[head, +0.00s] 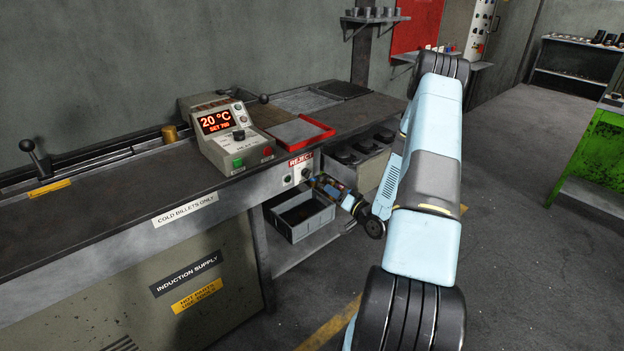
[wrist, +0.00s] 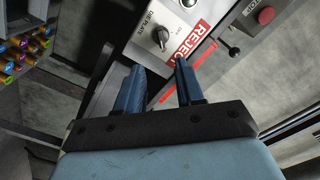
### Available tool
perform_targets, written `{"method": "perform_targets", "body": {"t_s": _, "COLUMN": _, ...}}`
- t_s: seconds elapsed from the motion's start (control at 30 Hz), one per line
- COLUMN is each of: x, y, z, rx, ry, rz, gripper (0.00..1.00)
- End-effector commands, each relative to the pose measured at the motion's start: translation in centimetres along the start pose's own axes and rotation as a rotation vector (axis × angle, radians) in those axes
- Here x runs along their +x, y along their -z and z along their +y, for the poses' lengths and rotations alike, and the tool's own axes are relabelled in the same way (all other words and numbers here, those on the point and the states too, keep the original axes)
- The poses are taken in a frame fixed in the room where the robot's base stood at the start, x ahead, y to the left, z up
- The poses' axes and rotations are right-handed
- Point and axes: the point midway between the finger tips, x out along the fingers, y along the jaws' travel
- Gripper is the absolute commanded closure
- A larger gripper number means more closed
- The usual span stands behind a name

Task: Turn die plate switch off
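The die plate switch (wrist: 162,38) is a dark rotary knob on a pale panel in the wrist view, with partly readable lettering beside it. My gripper (wrist: 160,65) is open, with its two blue fingers apart and nothing between them. The fingertips point at the knob and look a little short of it. In the head view the small panel (head: 288,180) sits on the bench front under the red REJECT label, and my gripper (head: 316,181) is just in front of its right side. The knob is hard to make out there.
A control box (head: 222,138) showing 20 °C stands on the bench above, beside a red-edged tray (head: 325,132). A grey bin (head: 304,224) sits below the panel. The wrist view shows a red button (wrist: 266,15) and a dark lever (wrist: 232,46) nearby. Open floor lies right.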

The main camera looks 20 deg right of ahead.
Motion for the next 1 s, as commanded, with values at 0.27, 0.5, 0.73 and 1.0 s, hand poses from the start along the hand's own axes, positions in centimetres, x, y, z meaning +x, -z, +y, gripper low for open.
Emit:
{"method": "perform_targets", "body": {"t_s": 0.27, "x": 5.0, "y": 0.0, "z": -0.1, "rx": -0.002, "ry": 0.004, "rz": -0.001, "gripper": 0.63}}
{"method": "perform_targets", "body": {"t_s": 0.5, "x": 9.0, "y": 0.0, "z": -0.1, "rx": -0.002, "ry": 0.002, "rz": 0.0, "gripper": 0.63}}
{"method": "perform_targets", "body": {"t_s": 0.73, "x": 11.4, "y": 0.0, "z": 0.0, "rx": -0.002, "ry": 0.0, "rz": -0.001, "gripper": 0.63}}
{"method": "perform_targets", "body": {"t_s": 1.0, "x": 12.0, "y": 0.0, "z": 0.0, "rx": -0.001, "ry": 0.0, "rz": -0.001, "gripper": 0.63}}
